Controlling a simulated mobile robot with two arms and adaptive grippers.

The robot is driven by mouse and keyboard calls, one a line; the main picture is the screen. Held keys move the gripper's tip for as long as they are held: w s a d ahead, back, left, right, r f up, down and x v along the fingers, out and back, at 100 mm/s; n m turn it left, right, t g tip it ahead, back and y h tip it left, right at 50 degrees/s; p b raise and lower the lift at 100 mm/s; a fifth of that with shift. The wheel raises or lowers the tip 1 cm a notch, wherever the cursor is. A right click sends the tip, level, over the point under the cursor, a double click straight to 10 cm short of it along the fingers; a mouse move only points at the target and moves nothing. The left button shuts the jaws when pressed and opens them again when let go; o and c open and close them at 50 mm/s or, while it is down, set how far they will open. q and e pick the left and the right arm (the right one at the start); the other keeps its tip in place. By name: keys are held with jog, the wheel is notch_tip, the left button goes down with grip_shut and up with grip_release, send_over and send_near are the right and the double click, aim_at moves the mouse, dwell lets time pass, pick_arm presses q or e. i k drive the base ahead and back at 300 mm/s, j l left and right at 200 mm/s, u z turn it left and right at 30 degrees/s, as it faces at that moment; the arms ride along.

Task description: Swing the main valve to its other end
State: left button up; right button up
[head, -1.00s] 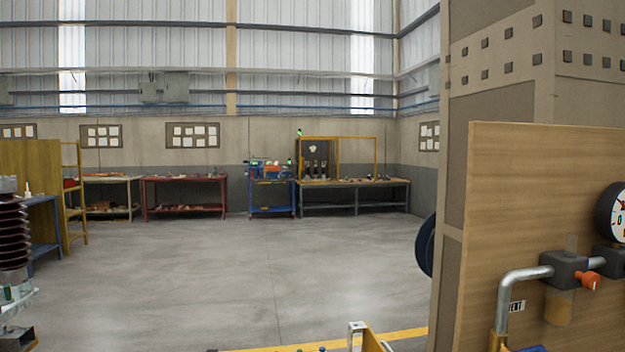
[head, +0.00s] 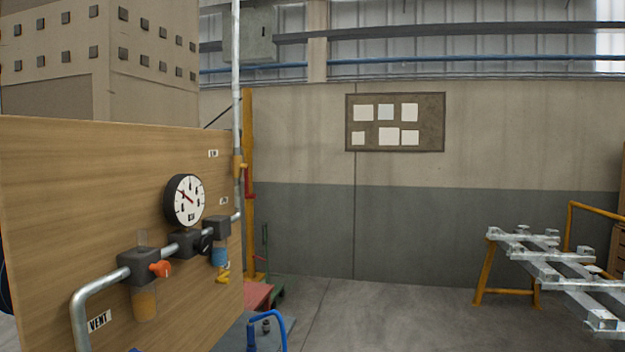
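A wooden panel (head: 60,200) on the left carries grey pipework with a round pressure gauge (head: 185,200). An orange knob (head: 160,269) sits on the block at the panel's left, above a "VENT" label (head: 98,321). A small yellow lever (head: 223,276) shows below the blue bowl at the right of the line. A yellow valve with a small handle (head: 239,166) is on the vertical pipe (head: 237,90) at the panel's right edge. I cannot tell from the labels which one is the main valve. Neither gripper shows.
A blue hose (head: 274,316) rises at the bottom centre, near the panel's lower right. A metal frame on yellow trestles (head: 560,265) stands at the right. Floor (head: 400,315) between them is clear. A noticeboard (head: 395,122) hangs on the back wall.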

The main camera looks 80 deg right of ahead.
aim_at(245, 166)
jog(key=z, duration=2.15)
